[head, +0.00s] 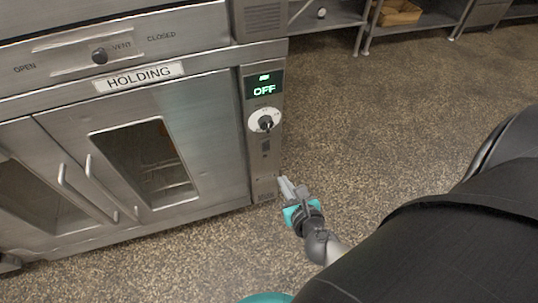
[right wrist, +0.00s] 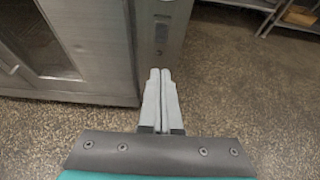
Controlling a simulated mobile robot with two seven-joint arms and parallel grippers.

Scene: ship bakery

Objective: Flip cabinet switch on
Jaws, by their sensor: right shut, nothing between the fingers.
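The steel holding cabinet (head: 215,150) stands at the left in the head view. Its narrow control panel has a green display (head: 264,87) reading OFF and a round dial (head: 265,121) below it. Under the dial is a small dark switch (head: 265,147); its exact position is too small to read. A dark switch also shows on the panel in the right wrist view (right wrist: 162,32). My right gripper (head: 284,184) is shut and empty, low by the panel's right edge and below the switch. In the right wrist view its fingertips (right wrist: 160,72) point toward the panel. My left gripper does not show.
The cabinet doors have projecting handles (head: 75,195) and a window (head: 140,160). A vent slider knob (head: 100,56) sits above the HOLDING label. Steel shelving (head: 325,15) with a cardboard box (head: 398,12) stands at the back. The speckled floor (head: 400,100) right of the cabinet is clear.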

